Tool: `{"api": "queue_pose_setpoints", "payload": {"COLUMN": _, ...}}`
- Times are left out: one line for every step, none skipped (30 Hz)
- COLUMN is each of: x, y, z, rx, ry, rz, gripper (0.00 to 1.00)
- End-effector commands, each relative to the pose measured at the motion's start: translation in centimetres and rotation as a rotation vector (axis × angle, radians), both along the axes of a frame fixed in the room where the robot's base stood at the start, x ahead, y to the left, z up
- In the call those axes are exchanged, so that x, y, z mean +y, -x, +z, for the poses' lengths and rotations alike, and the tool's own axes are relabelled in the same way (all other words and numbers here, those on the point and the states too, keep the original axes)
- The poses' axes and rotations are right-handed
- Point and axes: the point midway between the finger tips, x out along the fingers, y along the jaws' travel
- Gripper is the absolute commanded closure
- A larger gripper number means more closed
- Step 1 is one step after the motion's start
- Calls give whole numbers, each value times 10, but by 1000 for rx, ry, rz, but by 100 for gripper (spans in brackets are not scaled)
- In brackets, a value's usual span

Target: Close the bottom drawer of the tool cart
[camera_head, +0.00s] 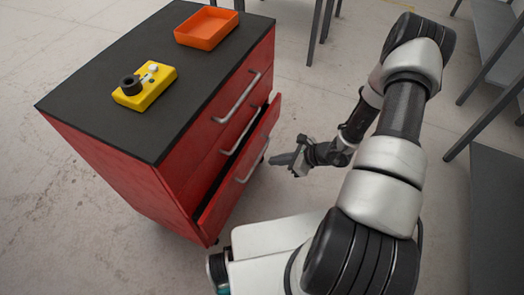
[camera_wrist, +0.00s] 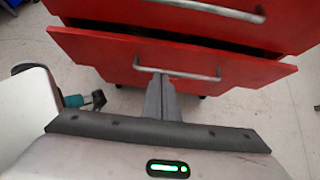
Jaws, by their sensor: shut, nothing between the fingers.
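The red tool cart (camera_head: 110,168) stands at the left in the head view, with a dark top. Its bottom drawer (camera_head: 222,195) is pulled partly out, with a dark gap above its front. The drawer front also shows in the wrist view (camera_wrist: 100,55), with a grey bar handle (camera_wrist: 190,74) across it. My gripper (camera_head: 279,160) is to the right of the drawer front in the head view, pointing at it.
On the cart top are an orange tray (camera_head: 222,42) and a yellow box with a black knob (camera_head: 146,90). The upper drawers look shut. Grey shelves or tables (camera_head: 498,45) stand at the right. Bare concrete floor (camera_head: 310,105) lies between them and the cart.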

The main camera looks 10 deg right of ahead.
Motion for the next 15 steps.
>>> {"api": "queue_pose_setpoints", "payload": {"x": 5, "y": -3, "z": -7, "rx": 0, "ry": -2, "rz": 1, "gripper": 100}}
{"api": "queue_pose_setpoints", "payload": {"x": 8, "y": -4, "z": -10, "rx": 1, "ry": -2, "rz": 2, "gripper": 100}}
{"api": "queue_pose_setpoints", "payload": {"x": 13, "y": -7, "z": -16, "rx": 2, "ry": -1, "rz": 4, "gripper": 100}}
{"api": "queue_pose_setpoints", "payload": {"x": 16, "y": -10, "z": -20, "rx": 1, "ry": -1, "rz": 3, "gripper": 100}}
{"api": "queue_pose_setpoints", "payload": {"x": 21, "y": -13, "z": -24, "rx": 2, "ry": -2, "rz": 3, "gripper": 100}}
{"api": "queue_pose_setpoints", "payload": {"x": 26, "y": -17, "z": -30, "rx": 2, "ry": -2, "rz": 3, "gripper": 100}}
{"api": "queue_pose_setpoints", "payload": {"x": 30, "y": -20, "z": -34, "rx": 1, "ry": -2, "rz": 2, "gripper": 100}}
{"api": "queue_pose_setpoints", "payload": {"x": 34, "y": -23, "z": -39, "rx": 2, "ry": -3, "rz": 4, "gripper": 100}}
{"api": "queue_pose_setpoints", "payload": {"x": 39, "y": -27, "z": -45, "rx": 1, "ry": -1, "rz": 3, "gripper": 100}}
{"api": "queue_pose_setpoints", "payload": {"x": 43, "y": -29, "z": -49, "rx": 2, "ry": -1, "rz": 2, "gripper": 100}}
{"api": "queue_pose_setpoints", "payload": {"x": 47, "y": -32, "z": -54, "rx": 2, "ry": -1, "rz": 4, "gripper": 100}}
{"api": "queue_pose_setpoints", "payload": {"x": 52, "y": -36, "z": -59, "rx": 0, "ry": -1, "rz": 4, "gripper": 100}}
{"api": "queue_pose_setpoints", "payload": {"x": 55, "y": -39, "z": -63, "rx": 1, "ry": -2, "rz": 2, "gripper": 100}}
{"api": "queue_pose_setpoints", "payload": {"x": 58, "y": -41, "z": -66, "rx": 2, "ry": -1, "rz": 2, "gripper": 100}}
{"api": "queue_pose_setpoints", "payload": {"x": 64, "y": -46, "z": -62, "rx": -1, "ry": 0, "rz": 3, "gripper": 100}}
